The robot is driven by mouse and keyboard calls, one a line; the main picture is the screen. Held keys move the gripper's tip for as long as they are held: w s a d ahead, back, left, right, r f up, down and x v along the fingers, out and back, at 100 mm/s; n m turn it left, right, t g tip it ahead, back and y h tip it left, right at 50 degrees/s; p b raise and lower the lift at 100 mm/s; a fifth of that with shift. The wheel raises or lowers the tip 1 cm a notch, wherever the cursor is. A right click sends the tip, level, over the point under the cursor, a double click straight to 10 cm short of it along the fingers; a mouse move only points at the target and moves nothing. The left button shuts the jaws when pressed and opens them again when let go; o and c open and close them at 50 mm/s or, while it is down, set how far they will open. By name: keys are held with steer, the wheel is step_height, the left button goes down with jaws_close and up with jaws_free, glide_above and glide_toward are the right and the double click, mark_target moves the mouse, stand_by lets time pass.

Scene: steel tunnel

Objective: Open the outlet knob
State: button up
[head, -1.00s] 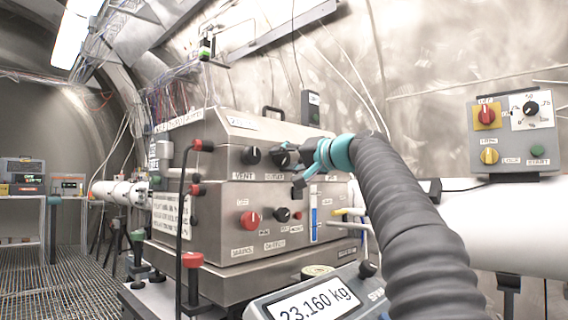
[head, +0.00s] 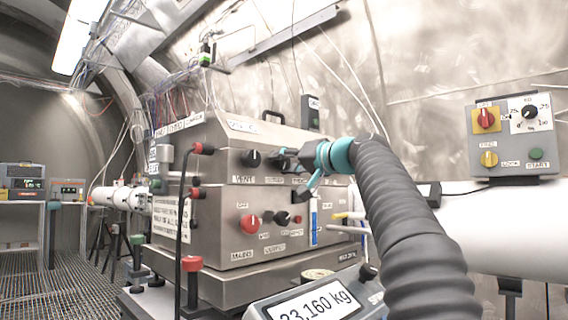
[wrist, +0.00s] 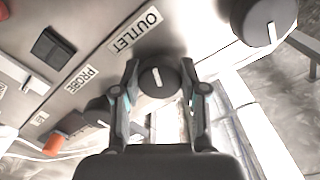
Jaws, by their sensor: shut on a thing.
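The outlet knob (wrist: 157,78) is a round dark knob with a white mark line, beside the OUTLET label (wrist: 135,32) in the wrist view. The mark is slightly tilted from the picture's vertical. My gripper (wrist: 160,74) is shut on the knob, with one finger on each side. In the head view, my gripper (head: 290,157) reaches the upper front of the steel box (head: 225,215), and its fingers largely hide the outlet knob.
The vent knob (head: 251,158) is just left of my gripper. Below are a red knob (head: 249,224) and a dark knob (head: 281,218). A scale display (head: 312,302) stands in front. A control box (head: 514,135) is on the right.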

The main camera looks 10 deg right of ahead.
steer(key=o, duration=1.1)
steer(key=shift+f, duration=0.1)
steer(key=shift+o, duration=0.2)
steer(key=shift+s+d, duration=0.25)
steer(key=shift+s, duration=0.15)
steer(key=v, duration=1.1)
